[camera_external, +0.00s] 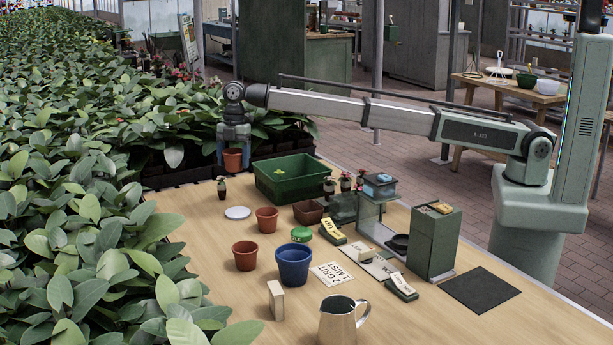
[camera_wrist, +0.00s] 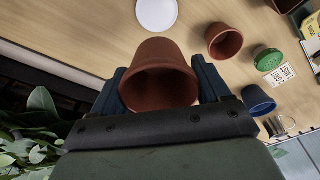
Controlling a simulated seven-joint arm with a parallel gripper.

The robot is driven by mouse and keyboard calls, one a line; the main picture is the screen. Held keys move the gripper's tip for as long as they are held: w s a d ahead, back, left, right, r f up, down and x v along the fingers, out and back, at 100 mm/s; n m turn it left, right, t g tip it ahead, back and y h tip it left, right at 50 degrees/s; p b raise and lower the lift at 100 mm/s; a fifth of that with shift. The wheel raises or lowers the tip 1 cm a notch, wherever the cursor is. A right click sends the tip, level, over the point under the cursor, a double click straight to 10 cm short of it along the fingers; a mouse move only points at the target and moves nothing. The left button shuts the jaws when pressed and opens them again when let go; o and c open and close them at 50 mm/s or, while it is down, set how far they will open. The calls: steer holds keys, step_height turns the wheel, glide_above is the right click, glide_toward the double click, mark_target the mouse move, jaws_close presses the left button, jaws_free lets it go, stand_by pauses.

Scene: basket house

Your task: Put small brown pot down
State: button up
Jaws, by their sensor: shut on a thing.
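A small brown pot (camera_wrist: 158,72) is held between the two fingers of my gripper (camera_wrist: 160,85), which is shut on it. In the external view my gripper (camera_external: 234,145) hangs at the far left end of the table, with the brown pot (camera_external: 233,159) held above the table top. The pot's open mouth faces the wrist camera. A white round saucer (camera_external: 237,213) lies flat on the table and also shows beyond the pot in the wrist view (camera_wrist: 157,13); nothing rests on it.
A green crate (camera_external: 290,190) stands right of the held pot. A small potted plant (camera_external: 222,188) stands close below it. Other brown pots (camera_external: 267,221) (camera_external: 245,257) and a blue pot (camera_external: 293,266) stand nearer the front. Dense foliage (camera_external: 70,200) borders the table's left edge.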

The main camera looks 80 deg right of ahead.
glide_toward(237, 213)
steer(key=f, duration=0.2)
steer(key=a+f, duration=0.1)
steer(key=f, duration=0.2)
steer(key=shift+a+f, duration=0.1)
steer(key=shift+f, duration=0.1)
steer(key=shift+f, duration=0.1)
stand_by(0.4)
steer(key=o, duration=1)
steer(key=r, duration=0.4)
steer(key=d+r, duration=0.1)
steer(key=r, duration=0.3)
steer(key=d+r, duration=0.1)
steer(key=r, duration=0.3)
